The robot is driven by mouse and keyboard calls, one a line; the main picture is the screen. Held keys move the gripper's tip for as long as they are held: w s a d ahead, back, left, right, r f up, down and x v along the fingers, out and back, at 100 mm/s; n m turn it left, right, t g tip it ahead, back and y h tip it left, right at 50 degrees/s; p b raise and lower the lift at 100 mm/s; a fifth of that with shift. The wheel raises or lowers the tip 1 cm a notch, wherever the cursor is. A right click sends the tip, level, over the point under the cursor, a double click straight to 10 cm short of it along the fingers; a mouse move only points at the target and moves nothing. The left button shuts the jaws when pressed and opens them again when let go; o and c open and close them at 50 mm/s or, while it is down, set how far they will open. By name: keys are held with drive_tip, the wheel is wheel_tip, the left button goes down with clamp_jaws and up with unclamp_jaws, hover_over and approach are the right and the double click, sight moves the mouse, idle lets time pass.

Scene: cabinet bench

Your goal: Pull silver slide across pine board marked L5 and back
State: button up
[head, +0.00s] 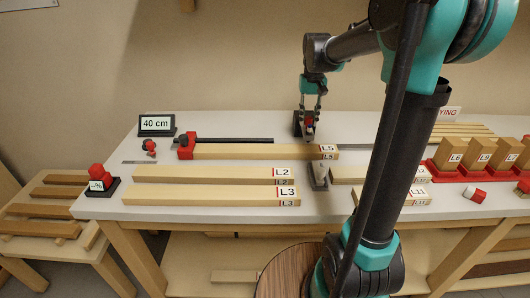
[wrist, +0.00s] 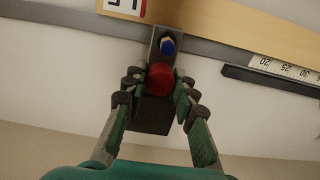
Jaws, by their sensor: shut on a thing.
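The pine board marked L5 (head: 250,152) lies flat on the white bench, its left end at a red stop (head: 185,147). The labelled end also shows at the top of the wrist view (wrist: 120,5). The silver slide (wrist: 155,42) sits across the grey rail by that end, with a blue bolt (wrist: 168,44) and a red knob (wrist: 160,78). My gripper (wrist: 160,84) is shut around the red knob. In the head view my gripper (head: 309,118) is behind the board's right end; its fingers partly cover the knob.
Boards marked L2 (head: 200,174) and L3 (head: 200,194) lie in front of L5. A grey upright piece (head: 317,176) stands at L5's front right. A black sign reading 40 cm (head: 157,124) stands back left. My arm hides part of the bench to the right.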

drive_tip(key=shift+s, duration=4.15)
drive_tip(key=shift+w, duration=0.1)
drive_tip(key=shift+w, duration=4.3)
drive_tip(key=o, duration=0.9)
drive_tip(key=shift+o, duration=0.2)
drive_tip(key=shift+r, duration=4.5)
